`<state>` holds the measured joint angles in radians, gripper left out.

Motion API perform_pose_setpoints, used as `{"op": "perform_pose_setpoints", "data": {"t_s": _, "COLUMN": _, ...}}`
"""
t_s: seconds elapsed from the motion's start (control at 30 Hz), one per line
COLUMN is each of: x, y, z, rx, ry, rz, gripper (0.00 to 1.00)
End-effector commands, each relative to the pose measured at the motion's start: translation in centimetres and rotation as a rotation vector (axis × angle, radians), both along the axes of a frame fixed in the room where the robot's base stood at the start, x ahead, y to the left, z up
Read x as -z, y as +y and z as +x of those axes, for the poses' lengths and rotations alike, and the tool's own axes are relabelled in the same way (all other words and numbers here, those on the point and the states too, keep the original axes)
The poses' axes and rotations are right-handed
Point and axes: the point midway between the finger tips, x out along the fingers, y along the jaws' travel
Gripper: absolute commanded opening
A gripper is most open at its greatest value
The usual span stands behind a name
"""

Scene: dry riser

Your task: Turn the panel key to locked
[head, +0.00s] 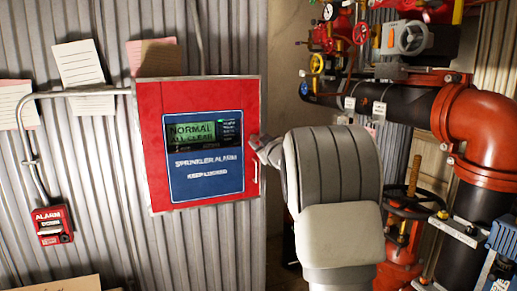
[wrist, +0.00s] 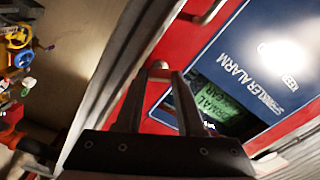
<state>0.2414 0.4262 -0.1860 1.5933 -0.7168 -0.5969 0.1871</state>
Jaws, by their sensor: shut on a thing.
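The red alarm panel (head: 155,140) hangs on the corrugated wall, its door flat against the frame. Its green display (head: 192,133) reads "NORMAL ALL CLEAR"; the blue plate reads "SPRINKLER ALARM" and "KEEP LOCKED". My gripper (head: 257,146) is at the panel's right edge, above the door handle (head: 256,178). In the wrist view, the fingertips of my gripper (wrist: 158,77) are shut on a small pale piece, the panel key (wrist: 158,70), near the red door's edge. Most of the key and its lock are hidden by the fingers, and I cannot read its turn position.
A red alarm pull box (head: 52,225) with a conduit is on the wall at left. Paper notes (head: 78,64) are pinned above. Red and black pipes (head: 405,103) with valves crowd the right side. My arm covers the space right of the panel.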

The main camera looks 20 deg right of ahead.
Motion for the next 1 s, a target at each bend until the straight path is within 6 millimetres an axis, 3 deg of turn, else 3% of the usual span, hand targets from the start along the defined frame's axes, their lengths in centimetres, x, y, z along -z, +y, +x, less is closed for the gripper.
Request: {"op": "perform_pose_setpoints", "data": {"t_s": 1.0, "x": 0.30, "y": -0.02, "z": 0.00, "rx": 0.002, "ry": 0.030, "rz": -0.907, "gripper": 0.00}}
